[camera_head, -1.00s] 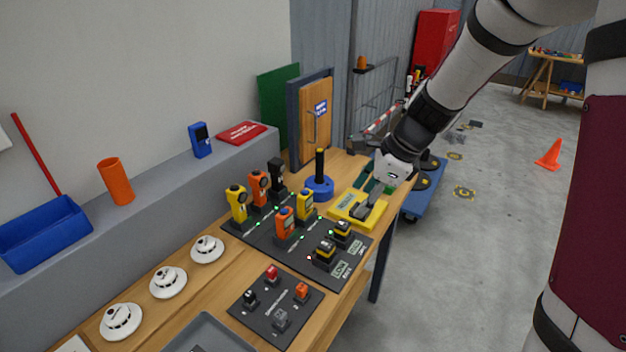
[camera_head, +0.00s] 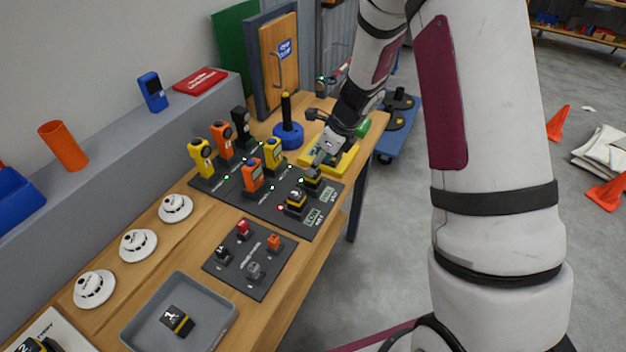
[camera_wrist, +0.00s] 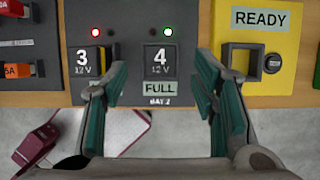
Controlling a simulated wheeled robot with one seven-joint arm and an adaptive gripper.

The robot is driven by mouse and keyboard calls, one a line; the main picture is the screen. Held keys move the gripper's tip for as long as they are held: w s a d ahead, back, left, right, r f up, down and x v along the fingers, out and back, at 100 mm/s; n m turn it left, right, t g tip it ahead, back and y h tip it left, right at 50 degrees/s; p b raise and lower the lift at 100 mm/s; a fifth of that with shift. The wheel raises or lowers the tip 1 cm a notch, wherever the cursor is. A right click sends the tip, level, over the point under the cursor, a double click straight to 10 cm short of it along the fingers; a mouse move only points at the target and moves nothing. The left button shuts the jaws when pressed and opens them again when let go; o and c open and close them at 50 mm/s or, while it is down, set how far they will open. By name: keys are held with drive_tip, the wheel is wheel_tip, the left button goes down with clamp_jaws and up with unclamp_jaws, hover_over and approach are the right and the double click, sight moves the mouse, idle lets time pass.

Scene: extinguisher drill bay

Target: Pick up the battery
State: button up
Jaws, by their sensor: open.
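Two black-and-yellow batteries sit upright in the dark charging board (camera_head: 262,208). Battery 4 (camera_wrist: 160,62) has a green light above it and a FULL label below it in the wrist view. Battery 3 (camera_wrist: 82,62) stands to its left under a red light; it also shows in the head view (camera_head: 295,203). My gripper (camera_wrist: 157,78) is open and empty, its teal fingers on either side of battery 4 in the picture. In the head view my gripper (camera_head: 315,172) is right at battery 4 (camera_head: 311,184) and partly covers it. I cannot tell how far the fingertips reach down.
A yellow READY stand (camera_wrist: 262,20) with an empty-looking black square socket is close right of my fingers. Upright yellow, orange and black devices (camera_head: 253,176) stand left of the batteries. A grey tray (camera_head: 222,328) holds battery 1 (camera_head: 177,321). The table's front edge (camera_wrist: 280,100) is near.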

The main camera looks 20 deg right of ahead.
sight(313, 180)
drive_tip(key=shift+p+x, duration=0.6)
drive_tip(key=shift+x, duration=2)
drive_tip(key=shift+d, duration=0.1)
clamp_jaws()
